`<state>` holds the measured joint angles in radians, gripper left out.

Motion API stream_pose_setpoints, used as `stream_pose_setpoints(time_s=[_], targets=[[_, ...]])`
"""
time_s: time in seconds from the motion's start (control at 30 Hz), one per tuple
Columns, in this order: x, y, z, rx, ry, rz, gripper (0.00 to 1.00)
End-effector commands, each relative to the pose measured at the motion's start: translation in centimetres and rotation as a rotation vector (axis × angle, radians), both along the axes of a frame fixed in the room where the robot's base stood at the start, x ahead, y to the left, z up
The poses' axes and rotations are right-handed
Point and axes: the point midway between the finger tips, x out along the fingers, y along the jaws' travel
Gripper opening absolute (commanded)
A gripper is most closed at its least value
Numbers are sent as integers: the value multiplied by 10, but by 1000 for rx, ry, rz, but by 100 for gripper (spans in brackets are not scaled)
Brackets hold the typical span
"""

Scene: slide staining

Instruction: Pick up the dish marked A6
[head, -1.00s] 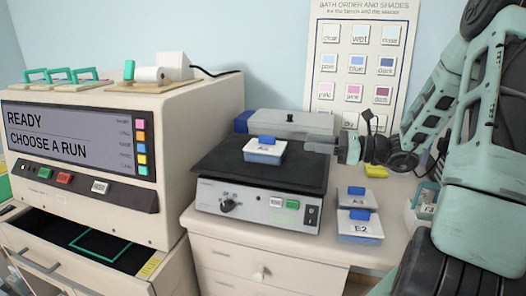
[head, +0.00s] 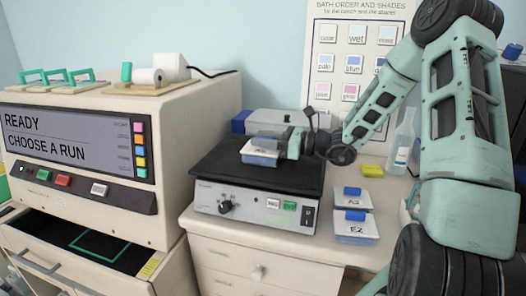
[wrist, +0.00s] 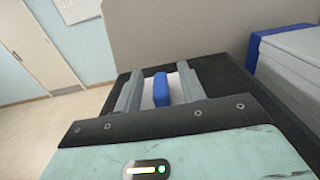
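The dish (head: 260,160) sits on the dark top of the bench device (head: 228,178); its label reads like A6 in the earlier head view and is now mostly covered by my gripper. My gripper (head: 270,141) reaches in from the right, over the dish lid. In the wrist view the dish's blue handle (wrist: 160,88) stands between the two grey fingers of my gripper (wrist: 160,86). The fingers are open, with a gap on each side of the handle.
Dishes A3 (head: 352,200) and E2 (head: 355,231) sit at the right of the device. A yellow block (head: 372,171) and a clear bottle (head: 404,140) stand farther back. A grey box with a blue end (head: 240,122) lies behind. The staining machine (head: 178,140) stands left, above an open drawer.

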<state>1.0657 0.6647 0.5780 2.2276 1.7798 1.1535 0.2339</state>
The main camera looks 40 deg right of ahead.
Motion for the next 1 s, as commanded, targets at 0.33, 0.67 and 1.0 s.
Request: stream_pose_setpoints(time_s=[0.33,0.67,1.0], targets=[[1,1,0,-1,-1,0,7],[1,1,1,0,-1,1,0],[1,1,49,-6,-6,0,0]])
